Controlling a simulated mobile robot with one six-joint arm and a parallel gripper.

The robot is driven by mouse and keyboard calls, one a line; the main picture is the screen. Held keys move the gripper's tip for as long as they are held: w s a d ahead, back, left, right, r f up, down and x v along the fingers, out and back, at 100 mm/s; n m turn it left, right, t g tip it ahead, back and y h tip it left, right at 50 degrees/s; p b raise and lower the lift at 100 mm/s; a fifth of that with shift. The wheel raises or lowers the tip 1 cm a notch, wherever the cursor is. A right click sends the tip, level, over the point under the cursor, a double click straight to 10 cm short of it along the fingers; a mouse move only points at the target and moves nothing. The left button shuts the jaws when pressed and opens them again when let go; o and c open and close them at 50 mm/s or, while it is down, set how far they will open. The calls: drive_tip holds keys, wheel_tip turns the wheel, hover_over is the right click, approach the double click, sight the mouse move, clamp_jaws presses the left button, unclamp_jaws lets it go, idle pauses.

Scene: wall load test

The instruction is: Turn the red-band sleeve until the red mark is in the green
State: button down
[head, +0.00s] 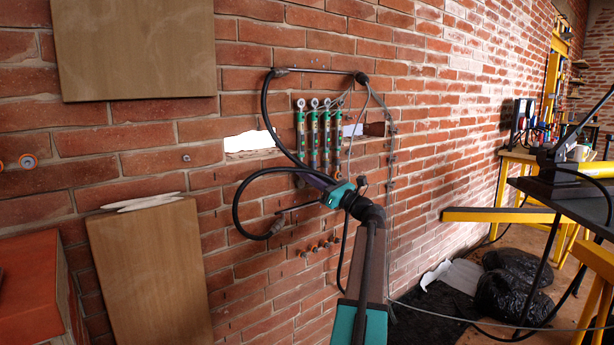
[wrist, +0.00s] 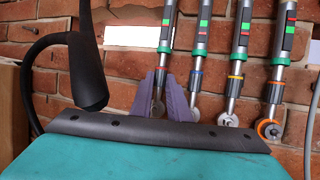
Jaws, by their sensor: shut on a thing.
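Several upright grey rods with green bodies hang side by side on the brick wall. In the wrist view the leftmost rod (wrist: 167,30) runs down between the two purple fingers of my gripper (wrist: 160,88), which are shut on its lower sleeve. The other rods show a blue band (wrist: 195,73), a yellow band (wrist: 235,76) and an orange band (wrist: 275,81).
A black cable (head: 265,110) loops beside the rods in the head view. A white gap (head: 248,141) opens in the wall behind them. A wooden board (head: 150,270) leans at the lower left. A yellow beam (head: 490,215) and black bags (head: 510,290) are at the right.

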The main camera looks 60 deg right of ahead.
drive_tip(key=shift+a, duration=0.1)
drive_tip(key=c, duration=1.7)
unclamp_jaws()
drive_tip(key=p+v, duration=0.3)
drive_tip(key=v, duration=1)
drive_tip(key=shift+s+f, duration=0.1)
drive_tip(key=shift+s, duration=0.25)
